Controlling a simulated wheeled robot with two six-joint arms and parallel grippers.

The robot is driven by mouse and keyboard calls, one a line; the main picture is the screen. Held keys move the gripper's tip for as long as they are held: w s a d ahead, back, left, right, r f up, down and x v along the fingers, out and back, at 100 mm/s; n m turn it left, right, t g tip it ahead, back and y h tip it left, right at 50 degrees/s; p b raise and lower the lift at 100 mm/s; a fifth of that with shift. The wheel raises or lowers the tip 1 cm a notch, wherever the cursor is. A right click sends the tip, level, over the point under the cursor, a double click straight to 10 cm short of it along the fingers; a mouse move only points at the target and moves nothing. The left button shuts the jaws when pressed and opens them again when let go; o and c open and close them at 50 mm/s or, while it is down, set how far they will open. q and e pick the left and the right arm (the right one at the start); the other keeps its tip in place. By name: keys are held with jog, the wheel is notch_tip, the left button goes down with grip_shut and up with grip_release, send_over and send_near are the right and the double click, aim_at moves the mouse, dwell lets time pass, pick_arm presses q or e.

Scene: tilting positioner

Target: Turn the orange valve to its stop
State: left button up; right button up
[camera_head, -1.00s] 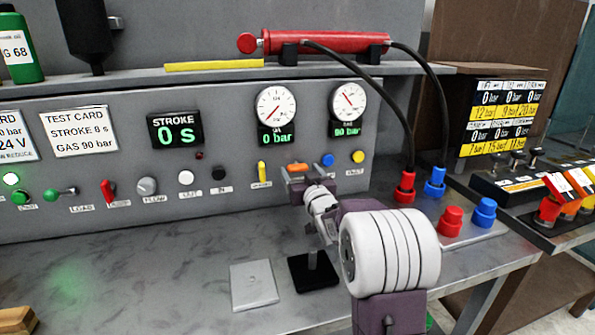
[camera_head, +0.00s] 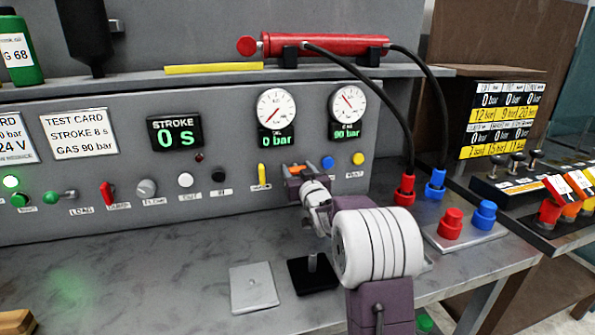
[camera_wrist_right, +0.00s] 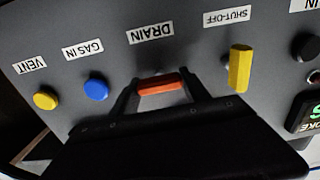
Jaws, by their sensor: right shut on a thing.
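The orange valve (camera_head: 297,168) is on the grey panel, right of a yellow handle. In the right wrist view the orange valve (camera_wrist_right: 160,84) lies level under a DRAIN label, between the two dark fingers. My right gripper (camera_head: 298,174) reaches the panel and is shut on the orange valve, partly hiding it in the head view. The right wrist view also shows the right gripper (camera_wrist_right: 160,92) with one finger at each end of the valve handle. My left gripper is not in view.
The yellow shut-off handle (camera_wrist_right: 240,68) stands upright beside the valve. A blue gas-in knob (camera_wrist_right: 96,88) and a yellow vent knob (camera_wrist_right: 46,100) are on the other side. Two gauges (camera_head: 277,108) sit above. A black-based post (camera_head: 313,275) stands on the bench below my arm.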

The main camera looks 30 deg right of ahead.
jog(key=n+b, duration=0.3)
jog(key=n, duration=0.1)
jog(key=shift+f+b, duration=0.3)
jog(key=shift+b, duration=0.05)
jog(key=n+b, duration=0.4)
jog(key=n, duration=0.1)
jog(key=shift+a+n, duration=0.15)
jog(key=shift+n, duration=0.15)
jog(key=n+b, duration=0.3)
jog(key=n, duration=0.1)
jog(key=shift+n+b, duration=1.1)
jog(key=shift+n, duration=1)
jog(key=o, duration=1.4)
